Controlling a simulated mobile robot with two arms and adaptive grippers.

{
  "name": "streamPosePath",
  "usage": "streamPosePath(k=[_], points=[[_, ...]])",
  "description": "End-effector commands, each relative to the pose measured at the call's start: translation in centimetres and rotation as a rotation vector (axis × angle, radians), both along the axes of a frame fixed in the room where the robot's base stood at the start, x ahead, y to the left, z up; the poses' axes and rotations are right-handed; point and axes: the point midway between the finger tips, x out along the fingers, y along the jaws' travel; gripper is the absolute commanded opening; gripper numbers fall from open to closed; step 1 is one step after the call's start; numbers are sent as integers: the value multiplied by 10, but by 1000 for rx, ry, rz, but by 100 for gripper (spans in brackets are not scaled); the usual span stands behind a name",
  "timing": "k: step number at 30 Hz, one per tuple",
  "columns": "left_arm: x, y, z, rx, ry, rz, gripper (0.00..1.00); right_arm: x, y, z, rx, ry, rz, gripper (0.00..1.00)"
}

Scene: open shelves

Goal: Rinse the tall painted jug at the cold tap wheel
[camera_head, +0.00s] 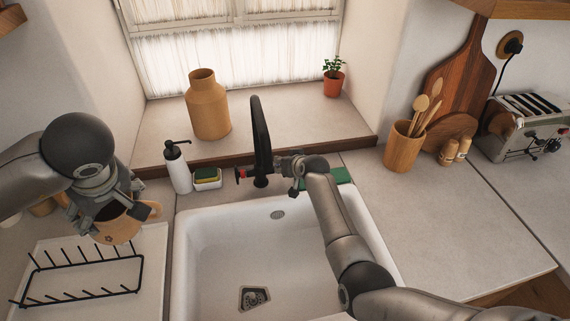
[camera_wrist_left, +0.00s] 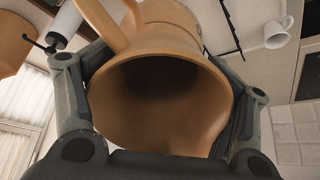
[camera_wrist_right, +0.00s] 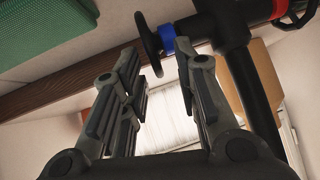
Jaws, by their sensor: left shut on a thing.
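The tan painted jug (camera_head: 118,230) is over the drying rack, left of the sink. My left gripper (camera_head: 103,208) is shut on it. In the left wrist view the jug (camera_wrist_left: 185,112) has its wide mouth facing the camera, with a finger on each side. The black tap (camera_head: 259,130) stands behind the white sink (camera_head: 215,235). In the right wrist view the cold tap wheel (camera_wrist_right: 148,44), a dark disc with a blue band, is by the fingertips of my open right gripper (camera_wrist_right: 155,62). In the head view my right gripper (camera_head: 287,168) hides that wheel.
A red-marked wheel (camera_head: 241,175) is on the tap's left side. A soap bottle (camera_head: 177,166) and a sponge holder (camera_head: 207,178) stand behind the sink. A drying rack (camera_head: 82,270) is at left. A utensil pot (camera_head: 403,146) stands at right; the counter before it is clear.

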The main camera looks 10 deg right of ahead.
Motion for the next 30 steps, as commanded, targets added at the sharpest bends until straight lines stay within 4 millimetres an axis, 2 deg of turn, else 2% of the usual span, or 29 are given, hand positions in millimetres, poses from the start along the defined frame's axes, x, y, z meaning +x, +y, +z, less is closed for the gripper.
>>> streamPosePath(k=[11, 30], points=[[1, 0, 2, -1, -5, 0, 4, -8, -3, 6, -2, -1, 0, 29], [1, 0, 2, -1, -5, 0, 4, -68, -15, 54, -2, -1, -1, 29]])
